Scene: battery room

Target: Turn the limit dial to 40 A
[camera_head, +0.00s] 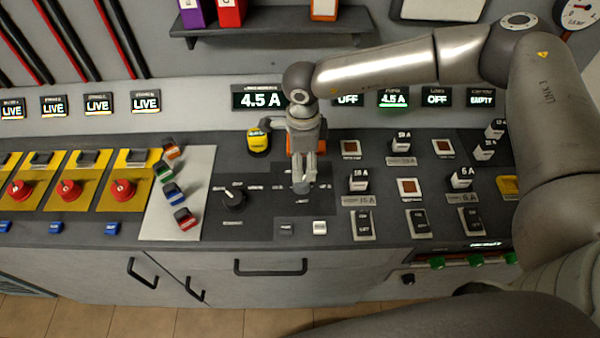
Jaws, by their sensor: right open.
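My right gripper (302,172) reaches down from the upper right arm over the console, with its fingers apart. Its fingertips are at a small grey knob (300,188) on a dark panel, apparently the limit dial. The fingers hide most of this knob and its scale, so I cannot read its setting or tell whether they touch it. A black rotary knob (233,198) with small labels around it stands to the left. The display (260,98) above reads 4.5 A. My left gripper is not in view.
A yellow-and-black device (259,142) stands just left of my right gripper. Several switches, such as a black-and-white one (358,182), crowd the right side. Red buttons (122,190) and a pale plate (192,200) with coloured clips are at left. A shelf (270,27) hangs above.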

